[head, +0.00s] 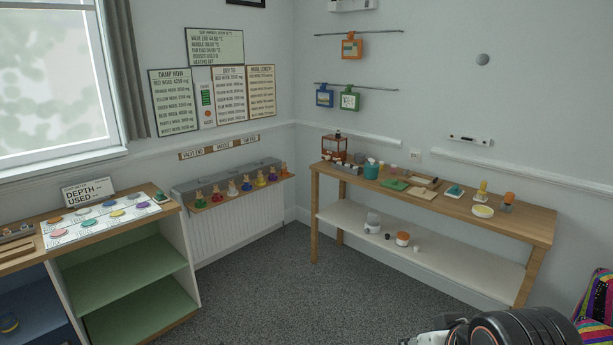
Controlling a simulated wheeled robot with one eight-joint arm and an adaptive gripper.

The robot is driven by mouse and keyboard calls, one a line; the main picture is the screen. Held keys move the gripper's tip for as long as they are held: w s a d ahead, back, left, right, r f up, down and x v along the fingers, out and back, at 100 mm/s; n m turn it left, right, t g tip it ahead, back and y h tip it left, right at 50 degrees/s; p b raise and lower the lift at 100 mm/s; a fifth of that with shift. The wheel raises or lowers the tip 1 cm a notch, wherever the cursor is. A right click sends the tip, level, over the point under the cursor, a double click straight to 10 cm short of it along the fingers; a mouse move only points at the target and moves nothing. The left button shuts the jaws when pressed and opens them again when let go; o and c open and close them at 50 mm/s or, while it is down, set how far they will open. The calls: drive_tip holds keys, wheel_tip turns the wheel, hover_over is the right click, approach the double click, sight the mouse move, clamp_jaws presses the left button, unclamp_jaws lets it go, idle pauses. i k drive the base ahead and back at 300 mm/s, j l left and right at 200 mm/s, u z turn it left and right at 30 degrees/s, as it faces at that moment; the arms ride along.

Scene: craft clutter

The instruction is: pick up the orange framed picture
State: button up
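The orange framed picture (351,48) hangs from the upper thin rail (357,33) on the wall, right of the room's corner. It is small and its inner image is too small to make out. A blue framed picture (324,97) and a green framed picture (349,100) hang from the lower rail (355,87) beneath it. Part of my arm shows at the bottom right edge, far from the pictures. The fingers of my gripper are not in view.
A wooden table (525,224) with a lower white shelf (455,257) stands below the pictures, holding several craft items. A radiator (232,218) with several small figures above it is left of the corner. A cabinet (125,238) stands at left. Grey carpet (280,295) between is clear.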

sight(351, 48)
drive_tip(key=i+u, duration=0.25)
drive_tip(key=i, duration=2.3)
